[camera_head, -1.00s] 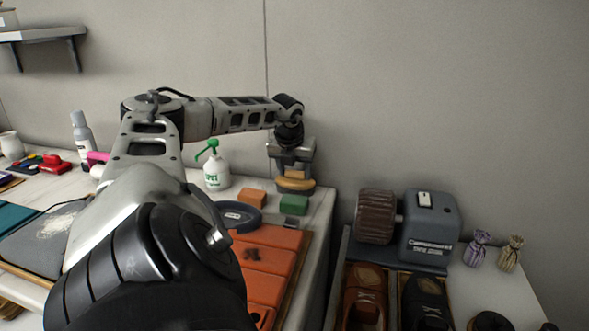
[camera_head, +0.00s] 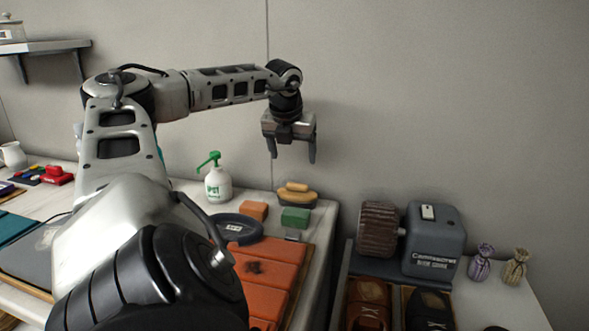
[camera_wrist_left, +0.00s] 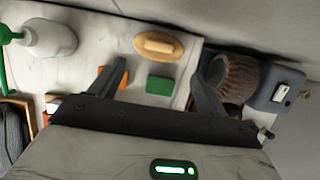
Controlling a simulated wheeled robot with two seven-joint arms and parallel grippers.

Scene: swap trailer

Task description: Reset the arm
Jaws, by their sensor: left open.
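My left gripper (camera_head: 291,156) is open and empty, pointing down in the air above the back right corner of the white table. Its two fingers also show apart in the left wrist view (camera_wrist_left: 152,88). Below it in the head view lie a yellow brush (camera_head: 296,194) on the table, a green block (camera_head: 295,217) and an orange block (camera_head: 254,210). In the left wrist view the brush (camera_wrist_left: 158,45) and the green block (camera_wrist_left: 159,85) show beyond and between the fingers. My right gripper is not in view.
A white spray bottle (camera_head: 217,184) with a green pump stands left of the blocks. A dark oval dish (camera_head: 237,228) and an orange mat (camera_head: 270,262) lie in front. A grey machine with a brown brush wheel (camera_head: 379,229) and shoes (camera_head: 368,303) are at the right.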

